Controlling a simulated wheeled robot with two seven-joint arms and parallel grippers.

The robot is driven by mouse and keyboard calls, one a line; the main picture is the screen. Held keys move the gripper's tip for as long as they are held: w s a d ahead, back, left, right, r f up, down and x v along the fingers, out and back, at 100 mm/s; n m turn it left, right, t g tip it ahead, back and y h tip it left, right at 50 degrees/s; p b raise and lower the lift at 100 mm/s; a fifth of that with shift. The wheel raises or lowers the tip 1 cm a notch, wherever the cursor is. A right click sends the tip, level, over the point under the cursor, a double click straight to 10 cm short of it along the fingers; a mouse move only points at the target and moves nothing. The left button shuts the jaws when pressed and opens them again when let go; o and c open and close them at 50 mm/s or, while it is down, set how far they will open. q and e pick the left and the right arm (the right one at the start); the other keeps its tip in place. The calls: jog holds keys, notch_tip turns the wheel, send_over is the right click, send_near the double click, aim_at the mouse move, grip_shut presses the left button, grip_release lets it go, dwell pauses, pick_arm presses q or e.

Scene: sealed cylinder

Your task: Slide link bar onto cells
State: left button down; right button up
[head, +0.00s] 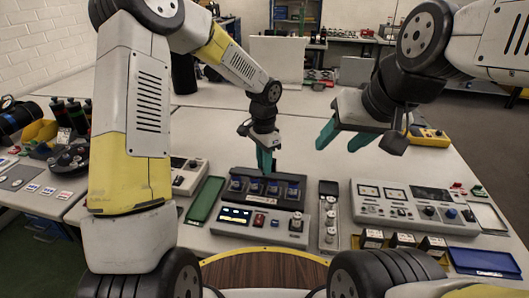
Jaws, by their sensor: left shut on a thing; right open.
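Several blue-topped cells (273,188) stand upright in a row in a black holder (262,202) at the middle of the table. My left gripper (265,170), with teal fingers pointing down, is just above and behind the middle of the row. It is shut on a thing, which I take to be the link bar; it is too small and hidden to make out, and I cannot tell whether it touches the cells. My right gripper (340,138) is open and empty, its teal fingers apart, held high to the right of the holder.
A grey control box (260,226) stands in front of the holder. A green tray (206,200) lies to the left, a narrow grey panel (328,215) to the right. A larger console (412,205), small black boxes (402,242) and a blue tray (484,262) occupy the right. The table behind is mostly clear.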

pick_arm(q)
jog(key=c, duration=1.3)
grip_release()
jog(key=shift+s, duration=0.2)
jog(key=shift+o, duration=0.2)
jog(key=shift+r, duration=3.9)
jog(key=shift+a+r, duration=0.1)
jog(key=s+a+r+n+t, duration=0.3)
jog(key=s+a+r+n, duration=0.2)
jog(key=s+a+r, duration=0.5)
jog(key=s+a+r+n+t+h, duration=0.1)
jog(key=s+r+n, duration=0.1)
jog(key=s, duration=0.4)
jog(key=s+a+r+n+t+h, duration=0.1)
jog(key=s+a+r+n+t, duration=0.1)
jog(key=s, duration=0.4)
jog(key=shift+a+r+n, duration=0.3)
jog(key=shift+r+n, duration=0.1)
jog(key=shift+n, duration=0.4)
